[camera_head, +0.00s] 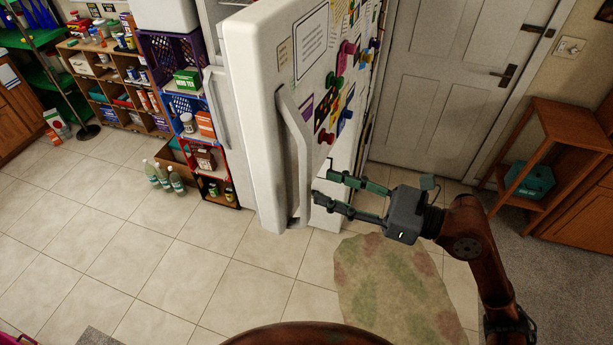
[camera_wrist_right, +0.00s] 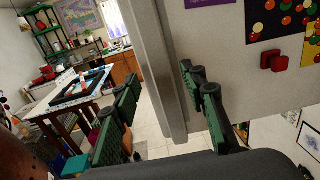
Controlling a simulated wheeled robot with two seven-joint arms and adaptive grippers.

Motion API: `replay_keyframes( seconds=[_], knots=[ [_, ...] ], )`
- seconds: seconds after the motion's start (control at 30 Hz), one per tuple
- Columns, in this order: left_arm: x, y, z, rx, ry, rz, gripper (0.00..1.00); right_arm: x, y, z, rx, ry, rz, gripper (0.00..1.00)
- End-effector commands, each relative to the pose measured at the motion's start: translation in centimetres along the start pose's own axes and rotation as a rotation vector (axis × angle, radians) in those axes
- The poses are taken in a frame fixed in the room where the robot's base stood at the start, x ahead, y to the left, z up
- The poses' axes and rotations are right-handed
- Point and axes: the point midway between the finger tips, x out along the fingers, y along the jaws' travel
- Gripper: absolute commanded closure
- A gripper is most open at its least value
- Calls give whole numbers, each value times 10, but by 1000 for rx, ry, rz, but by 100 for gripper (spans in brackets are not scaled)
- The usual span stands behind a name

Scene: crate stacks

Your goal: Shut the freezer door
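The white freezer door (camera_head: 253,110) stands swung open, with its magnet-covered face turned to the right. Its long vertical handle (camera_head: 293,150) is on the near edge of that face. My right gripper (camera_head: 324,186) is open beside the lower part of the handle, coming from the right. In the right wrist view, the handle (camera_wrist_right: 165,80) stands between the two spread green fingers (camera_wrist_right: 160,105), nearer the right finger. I cannot tell whether a finger touches it. The door face (camera_wrist_right: 225,60) fills the right of that view. My left gripper is not in view.
Stacked crates (camera_head: 185,85) and green-capped bottles (camera_head: 168,176) stand left of the freezer. A closed grey door (camera_head: 440,80) is behind, and a wooden shelf (camera_head: 545,130) stands at right. A patterned mat (camera_head: 385,285) lies below my right gripper. The tiled floor (camera_head: 150,255) at left is clear.

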Motion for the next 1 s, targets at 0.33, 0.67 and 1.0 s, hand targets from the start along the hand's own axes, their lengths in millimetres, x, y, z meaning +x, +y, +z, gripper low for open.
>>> replay_keyframes(
  seconds=[0.33,0.67,1.0],
  knots=[
    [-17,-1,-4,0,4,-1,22,52,0,3,5,-5,2,61],
    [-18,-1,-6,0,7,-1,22,62,0,1,5,-3,1,61],
    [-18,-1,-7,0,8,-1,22,61,0,1,5,-3,1,78]
  ],
)
